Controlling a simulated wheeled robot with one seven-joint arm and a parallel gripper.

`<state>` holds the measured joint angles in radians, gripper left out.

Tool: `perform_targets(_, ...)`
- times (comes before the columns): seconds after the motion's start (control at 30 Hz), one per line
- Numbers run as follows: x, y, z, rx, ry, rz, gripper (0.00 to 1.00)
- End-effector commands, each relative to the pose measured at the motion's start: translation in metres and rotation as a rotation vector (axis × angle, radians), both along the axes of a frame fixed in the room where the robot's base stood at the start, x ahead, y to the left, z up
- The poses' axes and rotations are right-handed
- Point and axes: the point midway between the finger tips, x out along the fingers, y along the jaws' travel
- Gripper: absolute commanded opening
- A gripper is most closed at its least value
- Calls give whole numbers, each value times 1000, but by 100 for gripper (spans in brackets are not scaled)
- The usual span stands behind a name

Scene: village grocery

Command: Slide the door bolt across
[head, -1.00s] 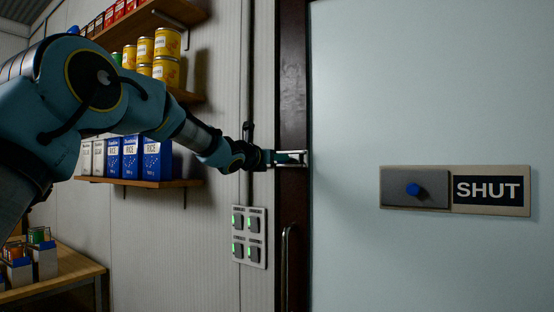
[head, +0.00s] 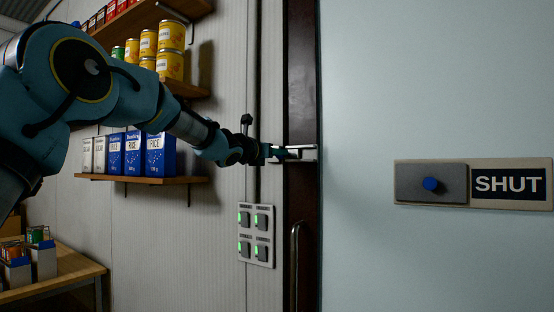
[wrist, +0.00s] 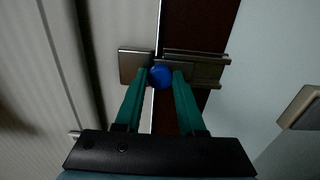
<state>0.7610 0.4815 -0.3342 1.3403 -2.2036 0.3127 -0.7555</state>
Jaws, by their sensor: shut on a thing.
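The door bolt (head: 304,149) is a small metal fitting on the dark door frame strip, left of the pale door. In the wrist view its metal rails (wrist: 205,68) run sideways, with a flat metal plate (wrist: 133,66) at the left. A round blue knob (wrist: 160,76) sits between the plate and the rails. My gripper (head: 285,153) reaches the bolt from the left. In the wrist view its green fingers (wrist: 160,80) are shut on the knob, one on each side. The head view hides the knob behind the fingers.
A plate with a blue knob (head: 431,184) and a SHUT sign (head: 508,184) is on the door (head: 420,80). A switch panel (head: 256,236) and a vertical handle (head: 295,265) are below my gripper. Shelves (head: 150,181) with boxes and tins line the left wall.

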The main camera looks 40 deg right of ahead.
Motion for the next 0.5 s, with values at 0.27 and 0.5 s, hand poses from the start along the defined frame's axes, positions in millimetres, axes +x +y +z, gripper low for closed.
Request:
perform_targets(0.27,0,3,0,1,0,3,0)
perform_targets(0.5,0,3,0,1,1,4,56)
